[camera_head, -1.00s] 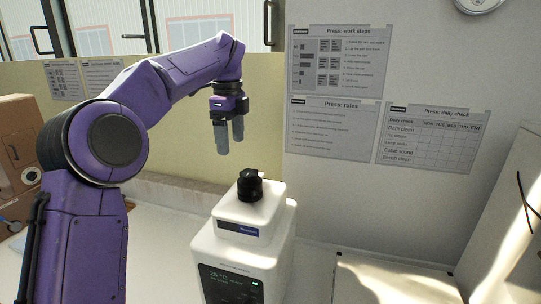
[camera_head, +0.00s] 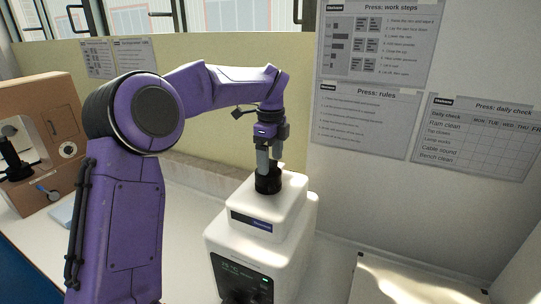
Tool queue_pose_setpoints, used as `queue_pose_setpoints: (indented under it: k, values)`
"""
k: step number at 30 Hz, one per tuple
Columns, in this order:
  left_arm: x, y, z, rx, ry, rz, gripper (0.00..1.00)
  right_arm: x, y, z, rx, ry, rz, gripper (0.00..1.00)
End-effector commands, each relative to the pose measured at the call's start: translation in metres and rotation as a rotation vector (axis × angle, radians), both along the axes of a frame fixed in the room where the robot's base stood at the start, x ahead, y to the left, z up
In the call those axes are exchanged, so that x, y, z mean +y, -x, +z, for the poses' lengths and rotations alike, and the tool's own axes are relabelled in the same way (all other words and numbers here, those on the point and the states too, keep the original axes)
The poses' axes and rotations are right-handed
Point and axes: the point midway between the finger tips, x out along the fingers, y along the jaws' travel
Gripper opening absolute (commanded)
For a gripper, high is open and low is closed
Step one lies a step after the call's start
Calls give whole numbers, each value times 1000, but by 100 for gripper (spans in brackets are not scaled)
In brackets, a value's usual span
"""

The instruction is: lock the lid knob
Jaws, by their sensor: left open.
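The lid knob (camera_head: 268,182) is black and round and stands on top of a white machine (camera_head: 262,240) with a dark front display. My left gripper (camera_head: 268,170) points down directly over the knob, with its grey fingertips at the knob's upper part. The fingers look slightly apart. I cannot tell whether they touch the knob's sides. The upper part of the knob is partly hidden by the fingers. My right gripper is not in view.
A brown box-shaped device (camera_head: 45,135) stands at the left on the white bench (camera_head: 195,218). A pale flat panel (camera_head: 405,282) lies at the lower right. Paper sheets (camera_head: 375,40) hang on the wall behind.

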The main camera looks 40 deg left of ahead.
Motion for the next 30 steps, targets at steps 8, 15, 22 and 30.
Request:
queue_pose_setpoints:
  k: [8, 15, 22, 30]
  values:
    - [1, 1, 1, -2, 0, 2, 54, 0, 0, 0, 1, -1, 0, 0]
    - [1, 2, 0, 0, 0, 2, 24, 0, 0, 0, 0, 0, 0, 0]
    - [0, 1, -1, 0, 2, -20, 24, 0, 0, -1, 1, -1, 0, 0]
    - [0, 2, -2, 0, 5, -151, 24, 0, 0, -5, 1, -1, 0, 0]
